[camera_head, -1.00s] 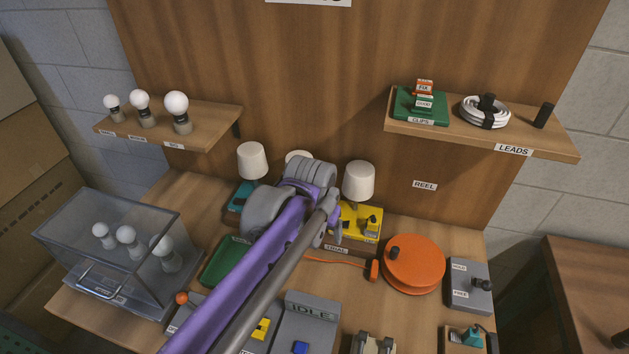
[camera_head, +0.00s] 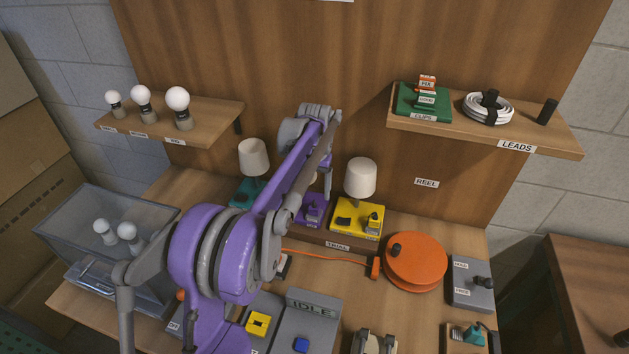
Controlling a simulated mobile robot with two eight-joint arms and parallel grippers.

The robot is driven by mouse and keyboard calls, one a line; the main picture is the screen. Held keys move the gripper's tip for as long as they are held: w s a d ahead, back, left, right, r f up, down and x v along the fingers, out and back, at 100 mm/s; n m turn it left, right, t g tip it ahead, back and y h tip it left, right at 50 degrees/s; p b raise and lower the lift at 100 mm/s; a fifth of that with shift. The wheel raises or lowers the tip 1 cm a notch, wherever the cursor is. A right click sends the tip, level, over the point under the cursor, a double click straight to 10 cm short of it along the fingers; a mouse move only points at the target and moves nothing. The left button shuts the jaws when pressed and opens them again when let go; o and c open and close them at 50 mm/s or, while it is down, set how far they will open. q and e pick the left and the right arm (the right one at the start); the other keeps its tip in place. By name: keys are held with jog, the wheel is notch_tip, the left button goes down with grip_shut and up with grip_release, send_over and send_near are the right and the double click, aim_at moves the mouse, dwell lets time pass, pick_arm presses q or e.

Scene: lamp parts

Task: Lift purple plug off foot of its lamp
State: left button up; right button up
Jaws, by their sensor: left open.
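The purple lamp's foot (camera_head: 318,222) stands on the rear of the table between the teal and yellow lamps, partly covered by my left arm. The purple plug (camera_head: 312,212) shows on the foot, upright near its front. The lamp's shade is mostly hidden behind my arm. My left gripper (camera_head: 325,178) is open and hangs over the purple foot, beneath my raised purple wrist. Its fingertips are largely hidden, and I cannot tell whether they touch the plug. My right gripper is out of view.
The yellow lamp (camera_head: 372,222) stands close on the right, the teal lamp (camera_head: 253,158) on the left. An orange cable runs to the orange reel (camera_head: 418,265). A clear bin (camera_head: 70,225) holds bulbs at left. The bulb shelf (camera_head: 218,118) and leads shelf (camera_head: 480,135) overhang the table.

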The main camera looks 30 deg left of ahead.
aim_at(314, 203)
pick_arm(q)
notch_tip(314, 203, down, 7)
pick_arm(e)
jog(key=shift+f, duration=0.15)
pick_arm(q)
grip_shut()
dwell(0.8)
jog(key=shift+r, duration=0.75)
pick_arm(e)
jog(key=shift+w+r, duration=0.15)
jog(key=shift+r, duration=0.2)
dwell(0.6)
pick_arm(q)
jog(key=shift+r+p, duration=1)
jog(key=shift+r, duration=1.5)
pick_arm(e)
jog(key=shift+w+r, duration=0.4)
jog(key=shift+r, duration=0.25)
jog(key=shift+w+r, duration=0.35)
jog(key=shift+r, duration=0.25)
